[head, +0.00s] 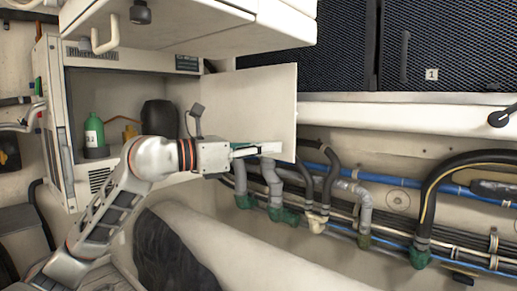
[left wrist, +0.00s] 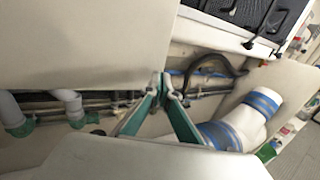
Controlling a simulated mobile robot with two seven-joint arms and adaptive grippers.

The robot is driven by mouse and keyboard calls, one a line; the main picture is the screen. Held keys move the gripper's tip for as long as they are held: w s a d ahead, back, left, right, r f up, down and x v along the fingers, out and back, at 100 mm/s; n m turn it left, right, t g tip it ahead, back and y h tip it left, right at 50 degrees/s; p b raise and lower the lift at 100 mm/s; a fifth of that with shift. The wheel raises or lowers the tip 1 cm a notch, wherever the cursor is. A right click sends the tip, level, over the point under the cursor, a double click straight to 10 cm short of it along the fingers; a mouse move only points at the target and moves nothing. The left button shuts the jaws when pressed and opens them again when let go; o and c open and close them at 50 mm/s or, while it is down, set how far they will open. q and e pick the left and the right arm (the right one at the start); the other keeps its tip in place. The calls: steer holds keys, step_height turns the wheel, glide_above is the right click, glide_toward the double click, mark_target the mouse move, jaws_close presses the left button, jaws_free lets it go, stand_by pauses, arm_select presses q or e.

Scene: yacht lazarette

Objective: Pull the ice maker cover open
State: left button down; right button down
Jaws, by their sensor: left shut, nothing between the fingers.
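The ice maker (head: 53,120) is a white box at the left in the head view, with its front open and its inside showing. Its cover (head: 255,100) is a plain white panel swung out to the right. My left gripper (head: 278,148) is shut and empty at the lower part of the cover, in front of it in the head view. I cannot tell whether it touches. In the left wrist view the shut teal fingers (left wrist: 165,82) point past the lower right corner of a pale panel (left wrist: 85,45), which looks like the cover. My right gripper is not in view.
A white cabinet (head: 190,25) overhangs the box. Grey hoses (head: 272,182) and blue pipes (head: 385,190) run along the wall below and right of the cover.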

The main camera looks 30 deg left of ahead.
arm_select(q)
steer(key=shift+v, duration=2.7)
